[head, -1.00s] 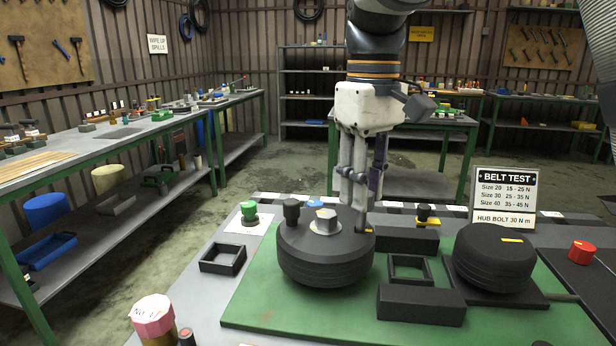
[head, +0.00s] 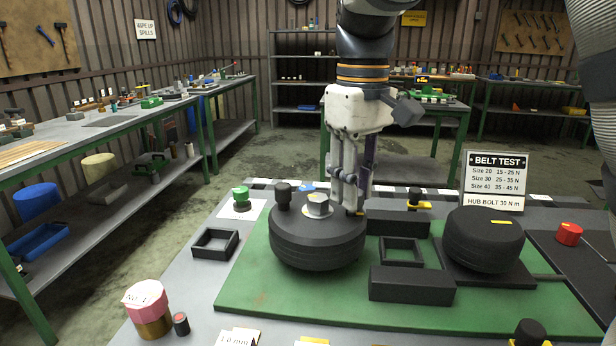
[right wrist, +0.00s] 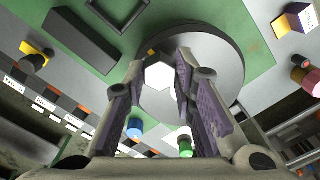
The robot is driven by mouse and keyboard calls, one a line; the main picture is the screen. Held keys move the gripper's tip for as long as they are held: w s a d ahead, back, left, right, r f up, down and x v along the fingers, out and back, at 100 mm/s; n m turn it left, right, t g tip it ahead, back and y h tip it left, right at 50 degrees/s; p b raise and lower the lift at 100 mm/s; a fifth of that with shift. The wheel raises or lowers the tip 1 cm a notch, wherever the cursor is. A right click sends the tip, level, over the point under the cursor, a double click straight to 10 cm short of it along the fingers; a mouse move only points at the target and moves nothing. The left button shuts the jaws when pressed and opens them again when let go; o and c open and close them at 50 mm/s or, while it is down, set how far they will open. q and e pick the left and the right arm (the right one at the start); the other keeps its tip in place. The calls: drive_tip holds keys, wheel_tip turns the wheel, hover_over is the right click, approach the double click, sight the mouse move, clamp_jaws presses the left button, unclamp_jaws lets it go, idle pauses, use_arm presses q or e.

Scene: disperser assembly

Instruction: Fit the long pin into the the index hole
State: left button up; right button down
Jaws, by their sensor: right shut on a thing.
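My right gripper (head: 348,209) comes down from above onto the right part of a black grooved wheel (head: 305,250), beside a silver hex bolt (head: 318,204) and near a small yellow mark on the wheel's rim. In the right wrist view, its two purple-padded fingers (right wrist: 160,62) stand either side of my line of sight to the hex bolt (right wrist: 158,76). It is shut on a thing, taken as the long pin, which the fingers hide. The index hole cannot be made out. My left gripper is not in view.
The wheel lies on a green mat (head: 250,290). Black blocks (head: 411,286), an open black frame (head: 402,251) and a second wheel (head: 484,240) stand close on the right. A green knob (head: 240,193) and an empty frame (head: 214,243) are to the left.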

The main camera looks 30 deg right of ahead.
drive_tip(key=shift+f, duration=0.5)
drive_tip(key=c, duration=1.2)
unclamp_jaws()
drive_tip(key=shift+c, duration=0.2)
wheel_tip(320, 180, up, 12)
